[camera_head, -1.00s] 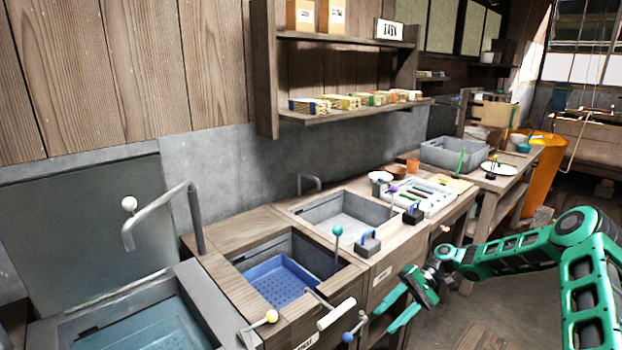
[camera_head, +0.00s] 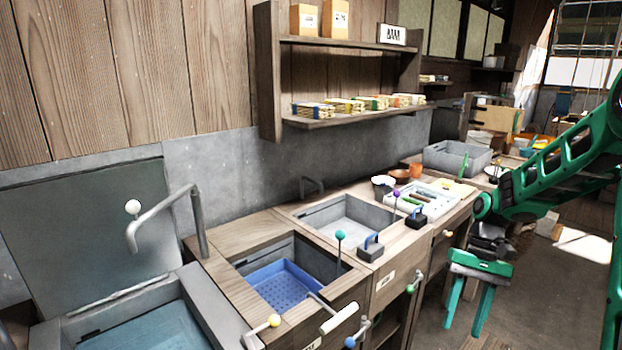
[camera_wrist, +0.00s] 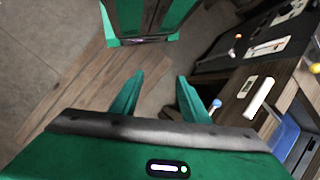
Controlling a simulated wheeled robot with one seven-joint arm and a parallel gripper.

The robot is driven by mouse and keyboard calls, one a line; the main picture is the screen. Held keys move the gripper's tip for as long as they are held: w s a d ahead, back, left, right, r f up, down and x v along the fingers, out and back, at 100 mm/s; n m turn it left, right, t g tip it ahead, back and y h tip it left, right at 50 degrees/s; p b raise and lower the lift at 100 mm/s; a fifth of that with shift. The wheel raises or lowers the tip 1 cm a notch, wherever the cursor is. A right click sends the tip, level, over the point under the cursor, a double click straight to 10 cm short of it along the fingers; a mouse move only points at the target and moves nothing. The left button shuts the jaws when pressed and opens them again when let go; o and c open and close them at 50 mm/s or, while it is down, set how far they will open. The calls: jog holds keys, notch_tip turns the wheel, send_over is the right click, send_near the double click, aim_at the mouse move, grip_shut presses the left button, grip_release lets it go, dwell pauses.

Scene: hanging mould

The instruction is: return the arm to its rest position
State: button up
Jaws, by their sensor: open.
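My green arm reaches in from the right edge of the head view, bent so that my gripper (camera_head: 468,308) hangs with its fingers pointing down. The two green fingers are apart with nothing between them. My gripper is over the floor, to the right of the wooden counter (camera_head: 387,276) and clear of it. In the wrist view my gripper (camera_wrist: 157,75) also shows spread fingers with bare floor between them. Part of my own green body shows at the top of that view.
A sink with a blue perforated tray (camera_head: 284,286) and a grey basin (camera_head: 345,222) are set into the counter. Knobbed levers, such as one with a yellow ball (camera_head: 274,321), jut from its front. A grey tub (camera_head: 457,158) stands farther back. Floor (camera_head: 425,325) below my gripper is clear.

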jog(key=s+d+r+m+t+h, duration=0.1)
jog(key=s+d+r, duration=0.1)
jog(key=s, duration=0.5)
jog(key=s+d+r+m+t+h, duration=0.1)
jog(key=s+r, duration=0.3)
jog(key=s, duration=0.4)
jog(key=s+d+r+m+t, duration=0.1)
jog(key=s+d+r+t, duration=0.1)
jog(key=s, duration=0.6)
jog(key=shift+d+r+h, duration=0.4)
jog(key=shift+d+r, duration=0.35)
jog(key=shift+d, duration=0.15)
jog(key=shift+w+f, duration=0.25)
jog(key=shift+w, duration=0.35)
